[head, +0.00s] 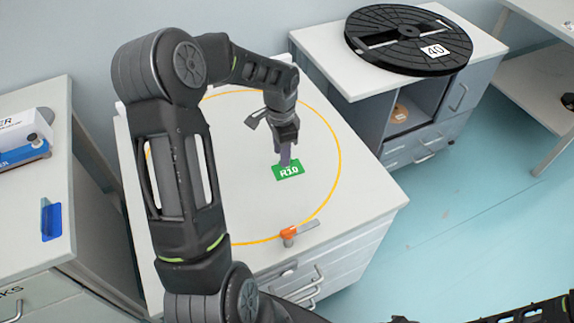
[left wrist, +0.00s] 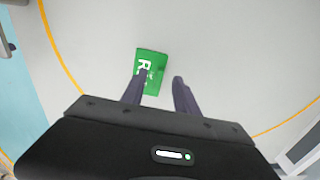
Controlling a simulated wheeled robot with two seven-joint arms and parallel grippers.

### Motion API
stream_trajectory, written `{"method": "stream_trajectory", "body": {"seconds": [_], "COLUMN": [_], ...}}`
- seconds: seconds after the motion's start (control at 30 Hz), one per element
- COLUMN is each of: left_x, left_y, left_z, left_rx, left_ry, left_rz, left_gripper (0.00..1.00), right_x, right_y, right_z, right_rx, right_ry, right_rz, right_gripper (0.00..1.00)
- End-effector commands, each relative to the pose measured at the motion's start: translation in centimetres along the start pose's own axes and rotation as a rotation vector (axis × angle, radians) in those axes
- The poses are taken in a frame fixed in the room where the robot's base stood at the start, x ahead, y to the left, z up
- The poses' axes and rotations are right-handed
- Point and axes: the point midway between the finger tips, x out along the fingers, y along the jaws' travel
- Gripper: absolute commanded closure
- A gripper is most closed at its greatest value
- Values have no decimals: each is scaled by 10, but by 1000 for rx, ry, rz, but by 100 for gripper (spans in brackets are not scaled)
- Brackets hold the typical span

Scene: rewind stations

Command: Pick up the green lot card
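The green lot card (head: 288,171), marked R10 in white, lies on the white table top inside a yellow ring. My left gripper (head: 285,158) points down right over the card. In the left wrist view the left gripper (left wrist: 161,76) has its two fingers apart with nothing held. There the card (left wrist: 152,60) shows beyond and partly between the fingers; the left finger covers part of it and the right finger is beside it. I cannot tell whether the fingertips touch the table. A part of my right arm shows at the lower right, its gripper out of sight.
An orange-and-grey item (head: 289,233) sits at the table's front edge, on the ring. A black reel marked 40 (head: 385,30) lies on the cabinet at the back right. A blue holder (head: 51,220) stands on the left bench. Table space around the card is clear.

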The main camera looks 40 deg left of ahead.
Motion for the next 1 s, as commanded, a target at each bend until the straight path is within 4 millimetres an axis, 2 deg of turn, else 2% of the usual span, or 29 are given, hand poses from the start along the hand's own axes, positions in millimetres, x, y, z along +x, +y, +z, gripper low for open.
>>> {"method": "stream_trajectory", "body": {"seconds": [0.1, 0.2, 0.8, 1.0], "left_x": [18, 25, 26, 26], "left_y": [1, 0, 0, 0], "left_z": [0, 0, 0, 0], "left_rx": [0, -1, -1, -1], "left_ry": [-1, 0, 1, 1], "left_rz": [3, 1, -1, -1], "left_gripper": [64, 64, 64, 79], "right_x": [-3, -3, -3, -3], "right_y": [-1, -1, -1, -1], "right_z": [0, 0, 0, 0], "right_rx": [0, 0, 0, 0], "right_ry": [0, 0, 0, 0], "right_rz": [0, 0, 0, 0], "right_gripper": [64, 64, 64, 64]}}
